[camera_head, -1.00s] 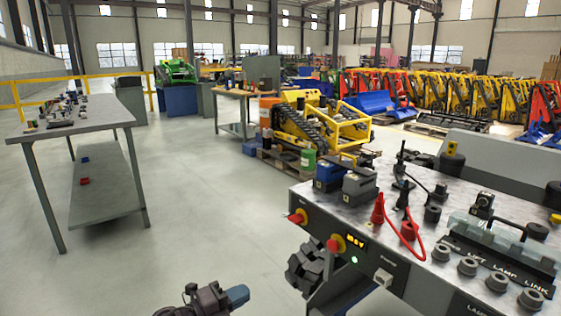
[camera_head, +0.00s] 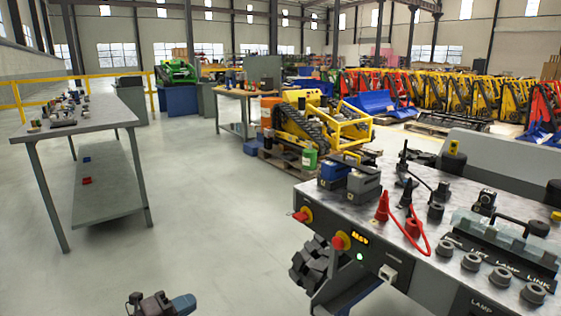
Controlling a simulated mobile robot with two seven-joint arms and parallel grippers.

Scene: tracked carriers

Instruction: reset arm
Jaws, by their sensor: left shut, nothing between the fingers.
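My left gripper (camera_head: 162,305) shows at the bottom edge of the head view, left of the middle. It is dark with a blue-grey end piece, and the frame cuts off its lower part. It is shut and holds nothing. It is over the bare floor, apart from the control panel (camera_head: 463,261) on the right. My right gripper is not in view.
The panel carries red leads (camera_head: 413,229), red knobs (camera_head: 341,241) and several grey sockets. A dark treaded part (camera_head: 311,262) sits below its left end. A grey workbench (camera_head: 108,116) stands at left. A yellow tracked carrier (camera_head: 300,127) stands further back. Open floor lies between.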

